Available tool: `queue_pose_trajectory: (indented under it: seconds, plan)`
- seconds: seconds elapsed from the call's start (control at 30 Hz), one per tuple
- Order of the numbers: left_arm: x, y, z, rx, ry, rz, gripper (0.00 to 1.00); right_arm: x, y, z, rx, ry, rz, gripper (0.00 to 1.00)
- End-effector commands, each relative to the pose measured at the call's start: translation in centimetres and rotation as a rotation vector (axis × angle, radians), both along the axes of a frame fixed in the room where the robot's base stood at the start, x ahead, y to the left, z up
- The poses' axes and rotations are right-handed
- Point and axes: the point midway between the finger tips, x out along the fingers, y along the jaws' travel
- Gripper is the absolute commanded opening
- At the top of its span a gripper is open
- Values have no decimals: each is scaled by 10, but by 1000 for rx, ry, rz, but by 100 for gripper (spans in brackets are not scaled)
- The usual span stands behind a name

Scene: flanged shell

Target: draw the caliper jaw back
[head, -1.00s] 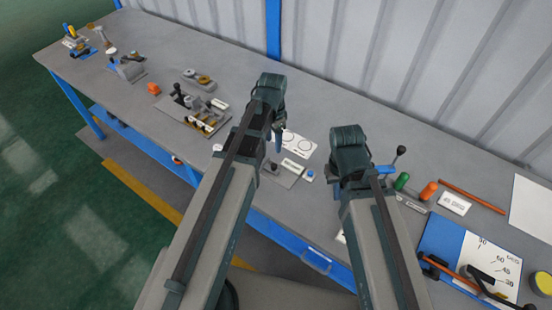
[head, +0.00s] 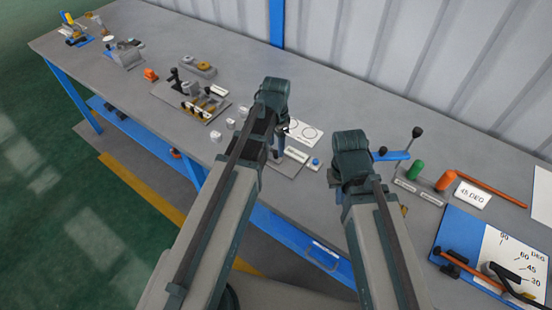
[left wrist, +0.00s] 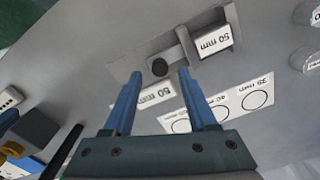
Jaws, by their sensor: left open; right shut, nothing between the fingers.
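I cannot tell which part is the moving jaw. In the head view the caliper plate (head: 286,168) is partly hidden by my left arm. My left gripper (left wrist: 160,73) is open, its blue fingers pointing at the plate with the knob between their tips in the picture. Contact cannot be told.
A white card with circles (left wrist: 220,105) lies beside the caliper. Pale cylinders (left wrist: 304,61) stand near it. A fixture with levers (head: 190,98) is on the left. Green (head: 417,171) and orange handles (head: 446,180) and a blue angle board (head: 462,228) are on the right.

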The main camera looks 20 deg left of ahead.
Motion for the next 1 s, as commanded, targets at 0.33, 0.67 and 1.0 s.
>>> queue_pose_trajectory:
  seconds: [0.33,0.67,1.0]
  plan:
    - [0,0,-40,0,0,0,58,0,0,-40,0,0,0,0]
    - [0,0,-40,0,0,0,54,0,0,-40,0,0,0,0]
    - [0,0,-40,0,0,0,0,0,0,-40,0,0,0,0]
